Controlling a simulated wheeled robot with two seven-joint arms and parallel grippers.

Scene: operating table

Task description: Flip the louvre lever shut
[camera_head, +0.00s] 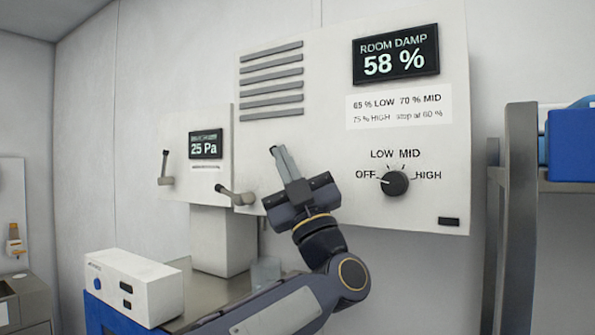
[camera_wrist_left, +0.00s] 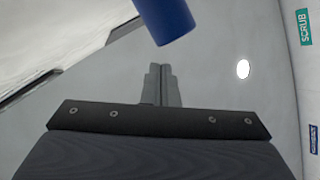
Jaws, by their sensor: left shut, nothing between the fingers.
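A grey lever (camera_head: 236,196) sits at the lower left corner of the large white panel, its arm slanting up and to the left. A second grey lever (camera_head: 166,168) stands roughly upright on the smaller panel to its left. I cannot tell from labels which is the louvre lever. Louvre slats (camera_head: 271,82) are on the large panel's upper left. My left gripper (camera_head: 277,152) is shut and empty, pointing up in front of the panel, right of the nearer lever and apart from it in the picture. Its closed fingers show in the left wrist view (camera_wrist_left: 161,84). My right gripper is out of view.
A dial (camera_head: 395,183) points near OFF on the large panel, below a 58 % display (camera_head: 395,54). A 25 Pa display (camera_head: 206,144) is on the smaller panel. A white box (camera_head: 130,285) stands front left. A blue cylinder (camera_wrist_left: 165,18) shows near the fingers. A rack (camera_head: 520,200) stands right.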

